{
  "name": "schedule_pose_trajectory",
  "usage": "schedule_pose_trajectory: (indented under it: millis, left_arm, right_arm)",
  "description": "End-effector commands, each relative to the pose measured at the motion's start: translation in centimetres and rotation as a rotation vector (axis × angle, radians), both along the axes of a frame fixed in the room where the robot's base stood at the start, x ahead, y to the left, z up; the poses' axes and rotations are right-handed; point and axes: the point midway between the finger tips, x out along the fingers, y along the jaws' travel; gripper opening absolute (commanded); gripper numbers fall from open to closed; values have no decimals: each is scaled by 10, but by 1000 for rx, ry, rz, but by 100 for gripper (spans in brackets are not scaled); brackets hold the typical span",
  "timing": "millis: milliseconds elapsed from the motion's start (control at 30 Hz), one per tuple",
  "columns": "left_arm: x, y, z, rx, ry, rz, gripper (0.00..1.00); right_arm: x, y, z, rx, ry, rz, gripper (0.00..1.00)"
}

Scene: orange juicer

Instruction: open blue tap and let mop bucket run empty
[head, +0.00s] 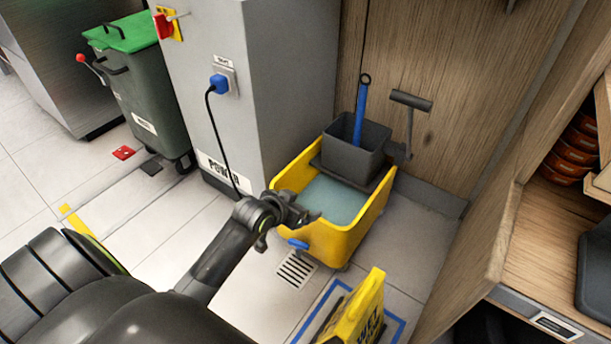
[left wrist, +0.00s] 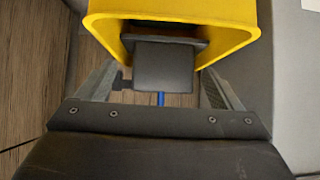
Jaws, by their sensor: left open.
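A yellow mop bucket (head: 345,240) stands on the floor in front of the wooden wall, with grey-green water (head: 335,200) in it. Its blue tap (head: 298,244) sits low on the near side, above a floor drain (head: 297,270). My left gripper (head: 302,213) is at the bucket's near left rim, a little above the tap, open and apparently empty. In the left wrist view, the spread fingers (left wrist: 158,88) frame the grey wringer (left wrist: 163,65) and the bucket (left wrist: 185,12). The tap is not seen there. My right gripper is not in view.
A blue mop handle (head: 360,112) stands in the wringer. A yellow wet-floor sign (head: 358,312) stands near the bucket. A grey cabinet (head: 285,70) with a plugged-in cable is behind left, with a green-lidded bin (head: 140,95) farther left. Wooden shelving (head: 480,235) bounds the right.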

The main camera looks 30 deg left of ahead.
Motion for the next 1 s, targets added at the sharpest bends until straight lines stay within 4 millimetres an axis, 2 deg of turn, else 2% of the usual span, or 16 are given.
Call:
schedule_pose_trajectory:
  millis: [300, 533, 733, 1000]
  left_arm:
    - [7, -14, 60, -14, -310, 2, 87]
    - [4, -21, 96, -19, -477, 3, 87]
    - [2, -23, 110, -22, -544, 3, 87]
    - [2, -23, 112, -22, -553, 4, 87]
  right_arm:
    - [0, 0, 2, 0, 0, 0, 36]
    - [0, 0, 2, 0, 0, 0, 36]
    - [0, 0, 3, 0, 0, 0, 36]
    - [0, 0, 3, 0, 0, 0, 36]
